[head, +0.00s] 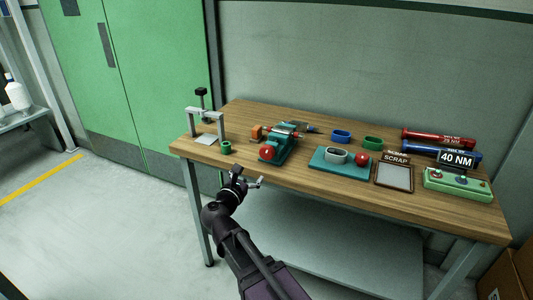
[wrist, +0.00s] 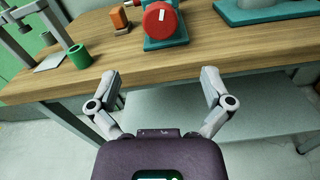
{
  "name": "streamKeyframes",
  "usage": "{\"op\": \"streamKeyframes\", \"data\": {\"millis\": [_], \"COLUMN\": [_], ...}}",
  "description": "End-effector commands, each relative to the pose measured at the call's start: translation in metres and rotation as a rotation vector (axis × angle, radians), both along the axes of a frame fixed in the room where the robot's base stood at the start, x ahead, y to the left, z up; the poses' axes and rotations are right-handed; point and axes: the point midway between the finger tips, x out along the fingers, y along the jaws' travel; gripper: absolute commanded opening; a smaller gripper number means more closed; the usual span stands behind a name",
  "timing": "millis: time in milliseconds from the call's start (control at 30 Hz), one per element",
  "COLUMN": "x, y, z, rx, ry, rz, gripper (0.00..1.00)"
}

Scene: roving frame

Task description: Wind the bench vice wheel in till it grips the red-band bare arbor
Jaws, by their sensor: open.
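The teal bench vice (head: 284,146) stands on the wooden bench near its front edge, left of the middle. Its red wheel (head: 267,152) faces the front; in the wrist view the red wheel (wrist: 160,20) with a white mark is at top centre. A greyish bar with some red (head: 283,128) shows at the top of the vice; I cannot tell whether the jaws touch it. My gripper (head: 249,178) is open and empty, in front of the bench edge and short of the wheel. In the wrist view its fingers (wrist: 160,78) are spread wide below the wheel.
An orange block (wrist: 119,20) stands left of the vice, a green cup (head: 226,148) and grey press frame (head: 205,124) farther left.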

Motion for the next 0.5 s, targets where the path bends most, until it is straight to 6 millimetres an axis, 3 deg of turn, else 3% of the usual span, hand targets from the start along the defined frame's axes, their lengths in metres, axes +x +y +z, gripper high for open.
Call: {"op": "streamKeyframes", "data": {"millis": [500], "x": [0.061], "y": [-0.02], "z": [0.0], "rx": [0.001], "ry": [0.0], "rz": [-0.001], "gripper": [1.0]}}
